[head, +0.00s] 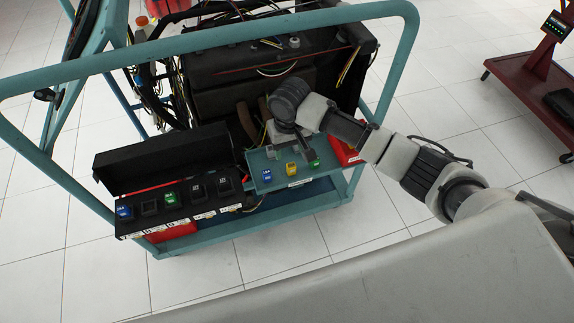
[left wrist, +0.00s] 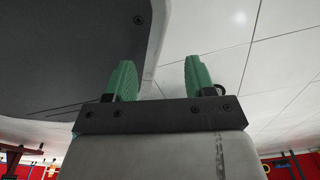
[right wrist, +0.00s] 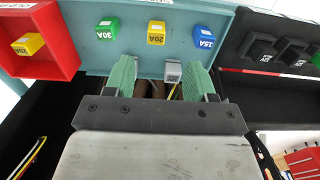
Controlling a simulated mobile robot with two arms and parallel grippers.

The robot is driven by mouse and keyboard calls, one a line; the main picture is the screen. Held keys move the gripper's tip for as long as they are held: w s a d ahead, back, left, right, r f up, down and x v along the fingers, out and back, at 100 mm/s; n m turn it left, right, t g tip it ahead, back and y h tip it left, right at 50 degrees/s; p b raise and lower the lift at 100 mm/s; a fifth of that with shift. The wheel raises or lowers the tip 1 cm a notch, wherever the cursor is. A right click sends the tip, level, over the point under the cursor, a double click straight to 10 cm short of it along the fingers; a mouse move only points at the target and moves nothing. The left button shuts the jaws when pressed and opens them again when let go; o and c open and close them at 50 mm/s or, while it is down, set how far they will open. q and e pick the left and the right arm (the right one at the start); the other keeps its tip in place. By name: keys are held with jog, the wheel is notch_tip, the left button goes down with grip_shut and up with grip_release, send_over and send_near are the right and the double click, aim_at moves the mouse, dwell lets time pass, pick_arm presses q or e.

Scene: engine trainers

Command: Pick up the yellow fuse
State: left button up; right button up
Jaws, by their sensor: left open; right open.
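The yellow fuse (head: 291,168), marked 20A in the right wrist view (right wrist: 156,32), sits on the teal shelf (head: 262,157) between a blue fuse (head: 266,174) and a green fuse (head: 314,161). My right gripper (right wrist: 161,76) is open above the shelf. In its wrist view, the yellow fuse lies just beyond the fingertips, roughly centred between them. A grey fuse (right wrist: 173,71) shows nearer, between the fingers in the picture, with no visible grip on it. Another yellow fuse (right wrist: 28,43) lies in the red bin (right wrist: 58,66). My left gripper (left wrist: 157,80) is open and empty.
The teal cart frame (head: 200,45) and the dark engine block with loose wires stand close behind the shelf.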

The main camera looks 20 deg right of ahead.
aim_at(292, 165)
notch_tip(292, 165, down, 4)
jog(key=shift+f+b, duration=0.1)
jog(key=shift+b, duration=0.25)
jog(key=f, duration=0.3)
jog(key=f+b, duration=0.1)
jog(key=shift+d+f, duration=0.2)
jog(key=shift+d, duration=0.1)
jog(key=shift+f, duration=0.25)
pick_arm(q)
jog(key=w+d+r, duration=0.1)
jog(key=w+r, duration=0.1)
jog(key=w, duration=0.4)
jog(key=shift+w+r, duration=0.2)
jog(key=shift+r, duration=0.05)
pick_arm(e)
jog(key=shift+s, duration=0.1)
pick_arm(q)
jog(key=shift+d, duration=0.1)
pick_arm(e)
jog(key=shift+c, duration=0.3)
jog(key=c, duration=0.9)
